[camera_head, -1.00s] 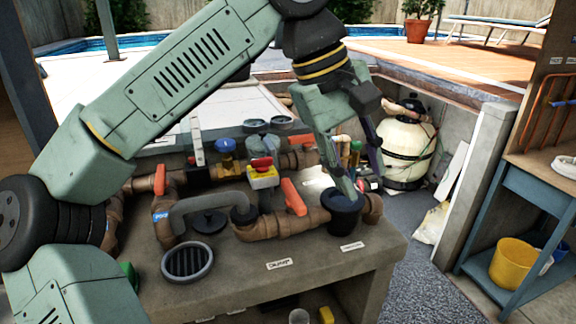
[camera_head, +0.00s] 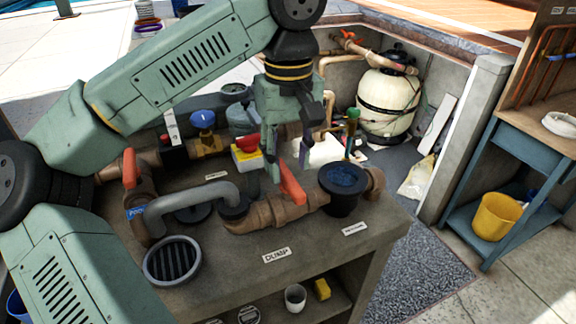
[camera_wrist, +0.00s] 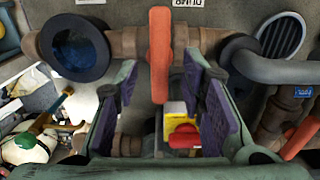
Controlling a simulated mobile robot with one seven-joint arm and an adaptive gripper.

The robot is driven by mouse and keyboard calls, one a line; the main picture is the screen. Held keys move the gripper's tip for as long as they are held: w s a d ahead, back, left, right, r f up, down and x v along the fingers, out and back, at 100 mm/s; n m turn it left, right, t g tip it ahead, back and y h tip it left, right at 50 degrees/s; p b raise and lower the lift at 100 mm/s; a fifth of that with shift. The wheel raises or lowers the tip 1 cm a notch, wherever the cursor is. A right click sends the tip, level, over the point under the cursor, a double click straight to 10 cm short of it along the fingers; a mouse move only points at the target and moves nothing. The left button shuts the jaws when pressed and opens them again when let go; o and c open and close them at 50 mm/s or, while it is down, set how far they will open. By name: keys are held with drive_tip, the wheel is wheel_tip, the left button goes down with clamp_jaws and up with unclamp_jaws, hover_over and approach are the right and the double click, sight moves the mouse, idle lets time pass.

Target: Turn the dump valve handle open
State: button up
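The dump valve handle (camera_head: 291,184) is an orange lever on a brown pipe behind the "DUMP" label (camera_head: 276,255). In the wrist view the orange handle (camera_wrist: 160,52) stands upright in the picture, across the pipe (camera_wrist: 125,46). My gripper (camera_head: 288,172) is above and around the handle in the head view. In the wrist view my gripper (camera_wrist: 160,85) has its purple-padded fingers spread to either side of the handle's near end, with gaps on both sides. It is open and holds nothing.
A black cup-like drain (camera_head: 344,188) stands right of the handle. A grey curved pipe (camera_head: 190,205) and a round grate (camera_head: 172,260) lie left. A red-and-yellow switch (camera_head: 247,150) and blue-topped valve (camera_head: 203,122) stand behind. The bench front near the label is clear.

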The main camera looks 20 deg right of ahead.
drive_tip(key=shift+f, duration=1.25)
drive_tip(key=shift+c, duration=0.4)
clamp_jaws()
